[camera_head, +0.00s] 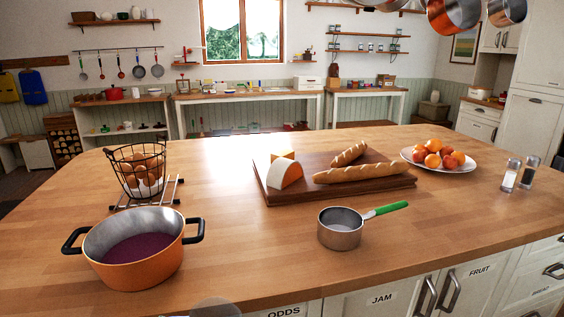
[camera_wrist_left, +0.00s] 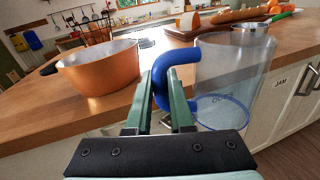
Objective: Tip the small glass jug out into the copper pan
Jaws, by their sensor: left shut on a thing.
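The small glass jug (camera_wrist_left: 230,62), clear with a blue handle and a blue ring at its base, is at the right in the left wrist view. My left gripper (camera_wrist_left: 162,82) is shut on its blue handle. The jug looks about upright; I cannot make out its contents. Only its rounded top (camera_head: 216,307) shows at the head view's bottom edge, by the island's front edge. The copper pan (camera_head: 160,263), with black handles and dark purple contents, stands on the island left of the jug. It also shows in the left wrist view (camera_wrist_left: 100,72). My right gripper is in neither view.
A steel saucepan (camera_head: 340,236) with a green handle stands right of the copper pan. A wire egg basket (camera_head: 120,158) is behind the pan. A board (camera_head: 300,194) with bread and cheese, a fruit plate (camera_head: 408,157) and shakers (camera_head: 511,174) stand farther back. Wood between pan and saucepan is clear.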

